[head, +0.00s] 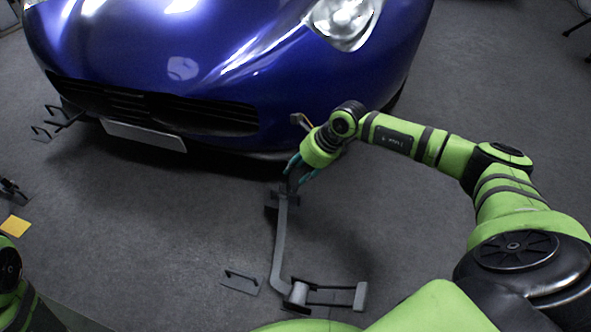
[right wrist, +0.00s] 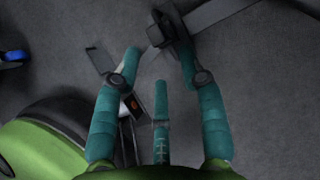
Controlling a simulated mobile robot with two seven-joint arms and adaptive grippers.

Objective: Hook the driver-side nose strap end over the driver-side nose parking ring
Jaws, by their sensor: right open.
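A flat grey strap (head: 281,235) runs along the floor from a ratchet-like unit (head: 298,294) toward the car's front corner, where I take it for the driver-side nose strap. My right gripper (head: 295,167) is at its far end, low beside the bumper. In the right wrist view, its teal fingers (right wrist: 160,66) are spread apart. A dark block with an upright part (right wrist: 173,30) lies at the fingertips, with the strap (right wrist: 222,12) beside it. I cannot tell whether a finger touches them. The strap's end and the parking ring cannot be told apart clearly.
The blue car (head: 200,75) fills the back, its bumper close above my right gripper. A floor plate with a handle (head: 243,279) lies near the ratchet unit. Similar handled pieces (head: 50,122) stand at the car's left corner. A yellow square (head: 15,226) lies far left. The middle floor is clear.

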